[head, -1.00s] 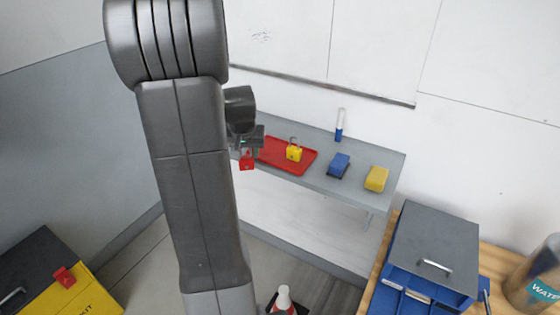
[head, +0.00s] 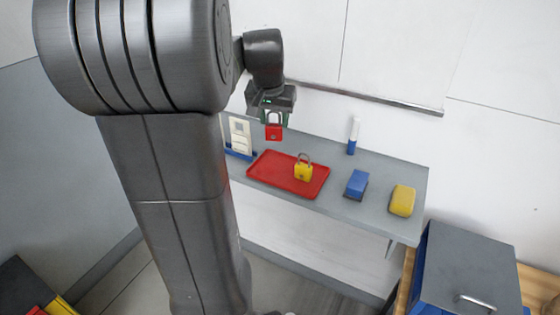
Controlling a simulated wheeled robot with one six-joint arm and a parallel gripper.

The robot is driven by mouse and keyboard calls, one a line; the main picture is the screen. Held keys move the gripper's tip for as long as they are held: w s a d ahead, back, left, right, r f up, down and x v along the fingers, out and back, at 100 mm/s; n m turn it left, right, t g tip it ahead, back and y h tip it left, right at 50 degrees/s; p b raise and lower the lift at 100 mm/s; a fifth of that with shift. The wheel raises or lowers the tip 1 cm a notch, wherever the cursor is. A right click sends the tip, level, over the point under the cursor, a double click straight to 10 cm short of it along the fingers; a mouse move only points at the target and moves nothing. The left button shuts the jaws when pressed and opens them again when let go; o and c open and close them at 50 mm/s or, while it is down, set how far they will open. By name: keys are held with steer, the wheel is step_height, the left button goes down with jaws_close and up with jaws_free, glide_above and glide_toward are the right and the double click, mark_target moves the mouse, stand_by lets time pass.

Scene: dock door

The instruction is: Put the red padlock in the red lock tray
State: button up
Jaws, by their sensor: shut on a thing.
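The red padlock (head: 273,133) hangs from my gripper (head: 272,117), which is shut on its shackle. The padlock is upright, in the air, and looks to be over the far left part of the red lock tray (head: 266,176); its exact height cannot be told. The tray lies flat on a grey shelf. A yellow padlock (head: 304,173) with a raised shackle stands in the right part of the tray. The left part of the tray is bare. The fingertips are small and partly dark in this view.
On the grey shelf (head: 395,225), right of the tray, lie a blue block (head: 356,185) and a yellow block (head: 402,201), with a blue-and-white marker (head: 353,136) behind. A white card in a blue holder (head: 240,136) stands left of the tray. A grey-topped blue cabinet (head: 470,270) is at lower right.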

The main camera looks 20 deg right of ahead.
step_height(320, 180, down, 10)
steer(key=shift+r, duration=0.15)
stand_by(0.3)
steer(key=shift+f, duration=0.2)
steer(key=o, duration=1)
steer(key=shift+o, duration=0.2)
steer(key=shift+r, duration=0.5)
steer(key=v, duration=1.1)
steer(key=shift+a+r, duration=0.15)
steer(key=shift+r, duration=0.05)
steer(key=shift+s, duration=0.15)
